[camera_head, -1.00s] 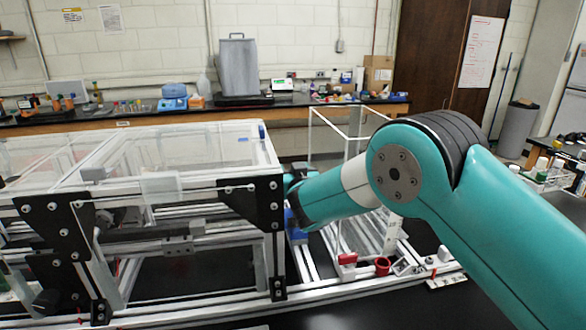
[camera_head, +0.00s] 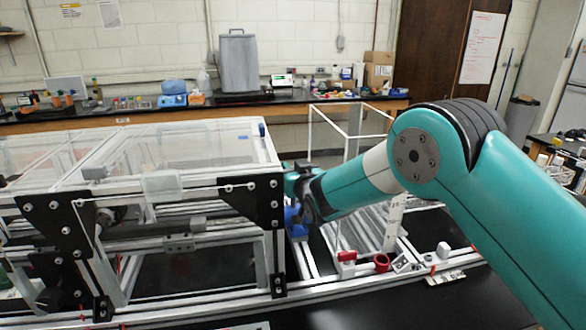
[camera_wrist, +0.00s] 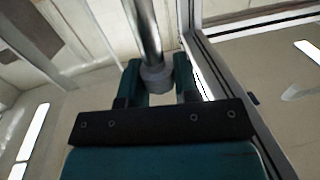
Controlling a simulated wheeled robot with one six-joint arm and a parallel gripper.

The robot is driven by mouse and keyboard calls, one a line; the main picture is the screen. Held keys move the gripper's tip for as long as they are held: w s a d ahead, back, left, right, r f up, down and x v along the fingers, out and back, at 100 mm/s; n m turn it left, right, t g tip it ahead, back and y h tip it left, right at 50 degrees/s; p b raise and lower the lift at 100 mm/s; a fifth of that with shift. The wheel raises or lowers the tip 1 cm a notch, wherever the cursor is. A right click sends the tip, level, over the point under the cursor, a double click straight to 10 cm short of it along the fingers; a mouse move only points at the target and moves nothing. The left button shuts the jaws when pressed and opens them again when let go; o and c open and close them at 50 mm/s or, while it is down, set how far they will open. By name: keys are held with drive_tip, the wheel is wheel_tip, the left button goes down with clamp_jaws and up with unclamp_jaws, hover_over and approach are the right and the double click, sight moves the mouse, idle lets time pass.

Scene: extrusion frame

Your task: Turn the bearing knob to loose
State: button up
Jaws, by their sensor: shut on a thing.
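In the wrist view the two teal fingers of my gripper (camera_wrist: 159,76) stand on either side of a grey round collar, which I take for the bearing knob (camera_wrist: 156,80), and are shut on it. A shiny metal rod (camera_wrist: 146,28) runs up from the knob. No marking for loose or tight is readable. In the head view my gripper (camera_head: 297,183) is at the right end of the extrusion frame, just behind the black corner plate (camera_head: 268,208). The knob is hidden there.
A light metal extrusion beam (camera_wrist: 205,75) runs close to the right finger in the wrist view. In the head view a blue part (camera_head: 294,222) sits just below my gripper. A red ring (camera_head: 382,263) and a red-and-white block (camera_head: 346,264) lie on the lower rail.

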drive_tip(key=o, duration=0.9)
drive_tip(key=shift+b+v, duration=4.1)
drive_tip(key=shift+v, duration=4.65)
drive_tip(key=shift+r, duration=0.1)
